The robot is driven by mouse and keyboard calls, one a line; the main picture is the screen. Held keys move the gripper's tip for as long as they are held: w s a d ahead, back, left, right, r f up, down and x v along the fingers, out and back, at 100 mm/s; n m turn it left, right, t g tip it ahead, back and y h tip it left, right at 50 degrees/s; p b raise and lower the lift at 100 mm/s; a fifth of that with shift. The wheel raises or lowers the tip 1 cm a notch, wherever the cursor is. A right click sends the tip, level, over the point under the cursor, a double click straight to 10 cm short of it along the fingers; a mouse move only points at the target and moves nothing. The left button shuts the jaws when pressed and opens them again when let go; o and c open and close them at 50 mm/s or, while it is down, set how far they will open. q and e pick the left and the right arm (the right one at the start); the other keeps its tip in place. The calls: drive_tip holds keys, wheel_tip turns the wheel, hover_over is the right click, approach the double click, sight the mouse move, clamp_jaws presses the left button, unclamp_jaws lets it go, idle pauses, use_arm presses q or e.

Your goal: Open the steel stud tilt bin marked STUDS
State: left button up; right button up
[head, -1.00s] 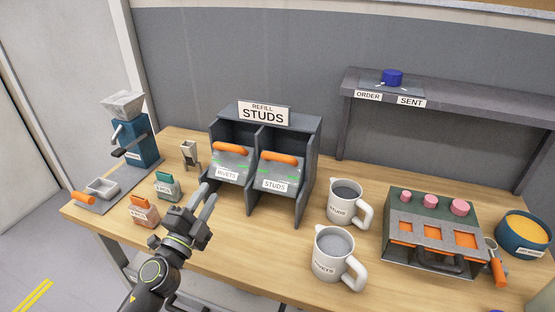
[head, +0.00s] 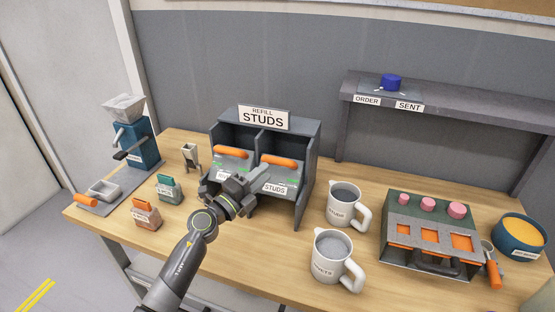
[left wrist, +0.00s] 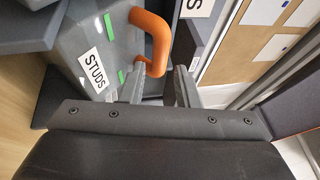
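The grey STUDS tilt bin (head: 284,178) sits in the right compartment of the dark rack, its front closed. Its orange handle (head: 279,161) runs across the top of the front. In the left wrist view the STUDS bin (left wrist: 85,45) and its orange handle (left wrist: 157,35) are close ahead. My left gripper (head: 250,176) is in front of the rack, near the divider between the bins, and partly hides the RIVETS bin (head: 231,166). In the wrist view its two fingers (left wrist: 160,88) are apart, with the handle's near end just beyond and between them. I cannot tell whether they touch it. My right gripper is not in view.
Two white mugs (head: 343,204) (head: 335,258) stand right of the rack. A green-topped fixture (head: 432,232) and a blue bowl (head: 521,236) are farther right. Small orange and teal holders (head: 146,214) and a blue dispenser (head: 140,145) are at left.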

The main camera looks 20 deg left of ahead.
sight(278, 162)
use_arm(q)
drive_tip(key=x, duration=0.6)
drive_tip(key=shift+w+d, duration=0.1)
drive_tip(key=shift+w, duration=0.15)
clamp_jaws()
